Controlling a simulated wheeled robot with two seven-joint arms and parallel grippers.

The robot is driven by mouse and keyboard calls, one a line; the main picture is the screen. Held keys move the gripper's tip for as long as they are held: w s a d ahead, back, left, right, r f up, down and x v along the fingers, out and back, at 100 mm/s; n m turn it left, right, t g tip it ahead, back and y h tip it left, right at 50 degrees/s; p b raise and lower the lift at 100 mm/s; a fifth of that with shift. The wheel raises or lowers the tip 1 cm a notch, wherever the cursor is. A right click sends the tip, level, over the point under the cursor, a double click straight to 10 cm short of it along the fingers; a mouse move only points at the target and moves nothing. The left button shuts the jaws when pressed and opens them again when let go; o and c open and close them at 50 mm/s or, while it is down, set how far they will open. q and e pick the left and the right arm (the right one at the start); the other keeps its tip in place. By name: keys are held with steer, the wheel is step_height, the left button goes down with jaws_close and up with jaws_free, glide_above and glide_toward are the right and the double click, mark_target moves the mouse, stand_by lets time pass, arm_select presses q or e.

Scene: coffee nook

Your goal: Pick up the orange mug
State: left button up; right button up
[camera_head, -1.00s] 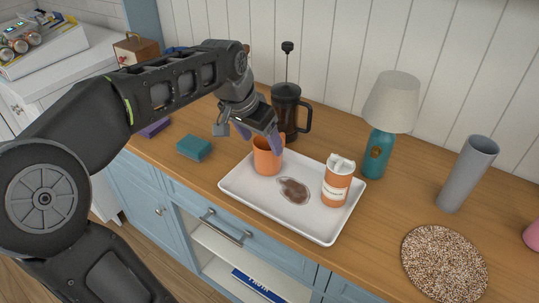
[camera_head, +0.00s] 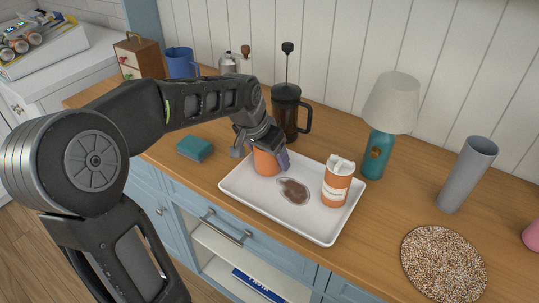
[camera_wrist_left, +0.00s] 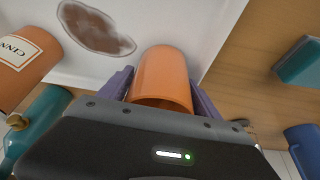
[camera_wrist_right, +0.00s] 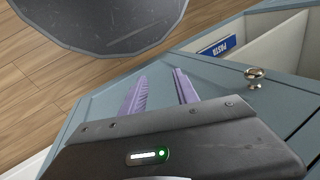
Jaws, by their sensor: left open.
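The orange mug (camera_head: 265,163) stands upright on the left part of the white tray (camera_head: 323,238). My left gripper (camera_head: 264,158) is lowered over it. In the left wrist view the mug (camera_wrist_left: 163,78) lies between the two purple fingers of my left gripper (camera_wrist_left: 160,88), one on each side. The fingers are open, and I cannot tell whether they touch the mug. The mug's far side and handle are hidden. My right gripper (camera_wrist_right: 158,88) shows only in the right wrist view, open and empty, in front of the blue cabinet.
On the tray are a brown stain (camera_head: 294,191) and an orange cinnamon canister (camera_head: 336,184). A French press (camera_head: 286,108) stands close behind the tray, with a teal lamp (camera_head: 376,155) to its right. A teal sponge (camera_head: 195,148) lies left of the tray.

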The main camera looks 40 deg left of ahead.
arm_select(q)
steer(key=shift+f, duration=0.1)
steer(key=shift+c, duration=0.4)
steer(key=c, duration=1.2)
